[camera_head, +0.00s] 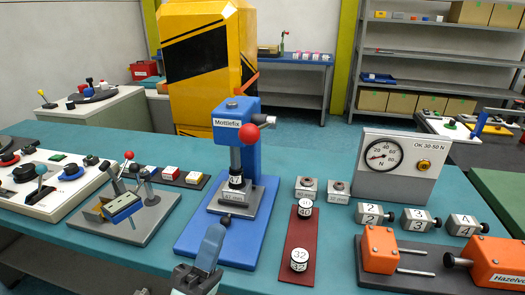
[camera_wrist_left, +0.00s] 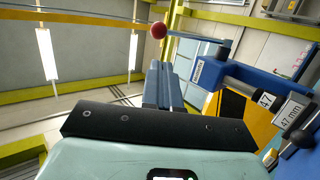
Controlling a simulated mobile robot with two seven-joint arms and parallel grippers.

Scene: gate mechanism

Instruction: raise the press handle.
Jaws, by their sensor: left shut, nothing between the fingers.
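The blue press (camera_head: 248,150) stands on a blue base plate in the middle of the bench. Its handle ends in a red ball (camera_head: 250,133) at the front of the press head, with a short metal rod beside it. My left gripper (camera_head: 216,232) is shut and empty, in front of the press base and below the ball in the head view. In the left wrist view, a red ball (camera_wrist_left: 158,30) on a rod shows beyond my fingertips (camera_wrist_left: 160,66), apart from them. The press (camera_wrist_left: 240,80) is at the right there. My right gripper is not in view.
A toggle clamp (camera_head: 122,207) on a grey plate stands left of the press. A red strip (camera_head: 297,245) with white-topped cylinders lies to its right. A force gauge box (camera_head: 397,165), numbered blocks and an orange fixture (camera_head: 379,250) are farther right.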

